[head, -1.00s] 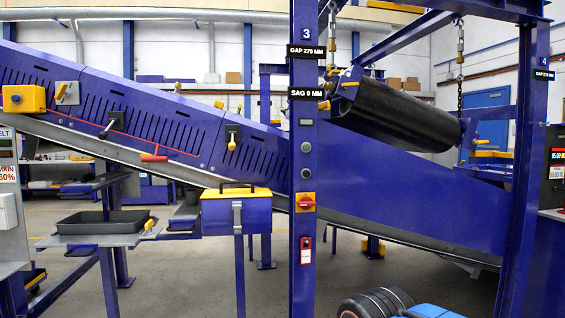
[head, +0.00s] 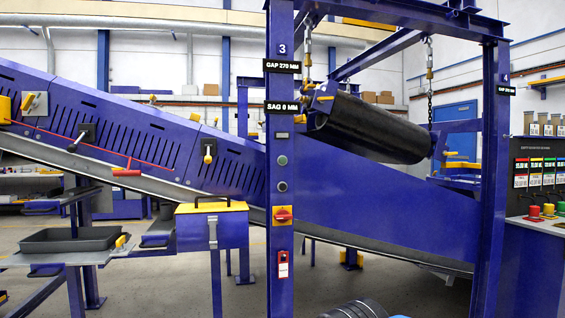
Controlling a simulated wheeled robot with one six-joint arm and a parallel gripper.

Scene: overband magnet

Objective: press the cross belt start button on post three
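Post three (head: 281,120) is the upright blue post left of the picture's middle, marked 3, with GAP 270 MM and SAG 0 MM plates. On its face are two small round buttons, an upper grey one (head: 282,160) and a lower one (head: 282,186). Their lettering is too small to read, so I cannot tell which is the cross belt start. Below them is a red rotary switch (head: 282,214) on a yellow plate, then a small red and white tag (head: 283,265). My gripper is not in view, and nothing covers the buttons.
Post four (head: 490,180) stands to the right, with a black roller (head: 370,130) hung on chains between the posts. A blue box with a yellow lid (head: 212,228) stands just left of post three. A control desk (head: 540,226) is at the far right.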

